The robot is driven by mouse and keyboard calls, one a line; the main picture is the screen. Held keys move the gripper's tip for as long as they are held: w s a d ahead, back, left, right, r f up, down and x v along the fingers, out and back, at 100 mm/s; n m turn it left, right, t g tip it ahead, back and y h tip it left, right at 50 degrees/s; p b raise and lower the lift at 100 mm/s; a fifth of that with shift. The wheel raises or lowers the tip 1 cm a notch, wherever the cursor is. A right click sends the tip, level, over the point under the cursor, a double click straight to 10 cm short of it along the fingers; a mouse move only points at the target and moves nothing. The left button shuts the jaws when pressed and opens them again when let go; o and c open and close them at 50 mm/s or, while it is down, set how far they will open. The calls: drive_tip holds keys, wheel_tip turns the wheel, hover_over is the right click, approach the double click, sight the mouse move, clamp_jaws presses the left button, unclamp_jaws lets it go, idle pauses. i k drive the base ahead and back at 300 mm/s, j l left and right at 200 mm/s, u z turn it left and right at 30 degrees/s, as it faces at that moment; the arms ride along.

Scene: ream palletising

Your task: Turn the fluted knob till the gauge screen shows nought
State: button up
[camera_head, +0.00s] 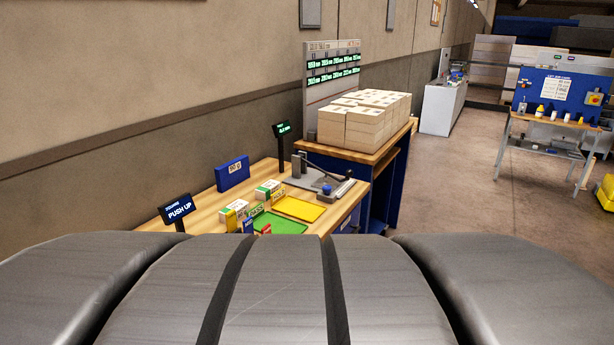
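A small black screen with green characters (282,129) stands on a post at the back of the wooden bench. It seems to show a number in mm, too small to read surely. In front of it a grey device with a dark lever (318,174) sits on the bench, with a small blue round part (327,189) on it. That part may be the knob; I cannot make out any fluting. My gripper is not in view; large dark grey parts of my own body fill the bottom of the picture and hide the bench's near edge.
The bench (205,203) also holds a yellow tray (299,208), a green tray (281,225), small boxes (269,190), a blue display (232,173) and a "PUSH UP" screen (178,209). Stacked reams (367,119) stand on the table behind.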

sight(327, 189)
drive_tip(key=i+l+u, duration=0.35)
drive_tip(key=i+l, duration=0.15)
drive_tip(key=i, duration=0.25)
drive_tip(key=i+l+u, duration=0.3)
drive_tip(key=i+l, duration=0.4)
